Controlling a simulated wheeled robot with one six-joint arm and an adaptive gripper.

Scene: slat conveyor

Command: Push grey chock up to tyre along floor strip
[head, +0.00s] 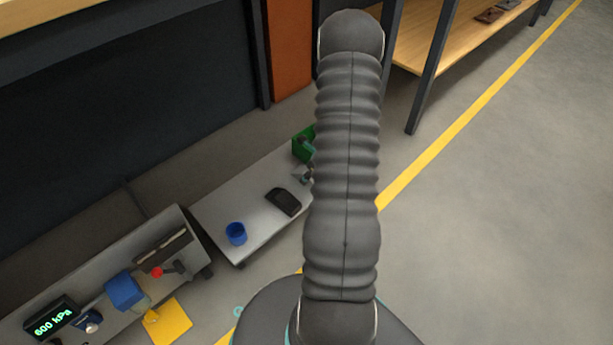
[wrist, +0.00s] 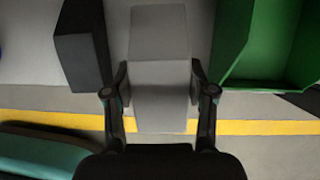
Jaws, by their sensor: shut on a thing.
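In the wrist view a light grey block, which looks like the grey chock (wrist: 160,98), sits between the two fingers of my gripper (wrist: 158,74). The fingers are shut on its sides. Its upper face runs away towards the top of the picture, and its near face stands over the yellow line. I see no clear tyre in either view. In the head view my arm hides most of the area around the gripper, and the chock cannot be made out there.
A dark block (wrist: 82,55) stands left of the chock and a green bin (wrist: 232,40) stands close on its right. In the head view a low grey platform (head: 240,200) carries a blue cup (head: 236,233) and a black object (head: 283,201). Open floor (head: 500,210) lies right.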

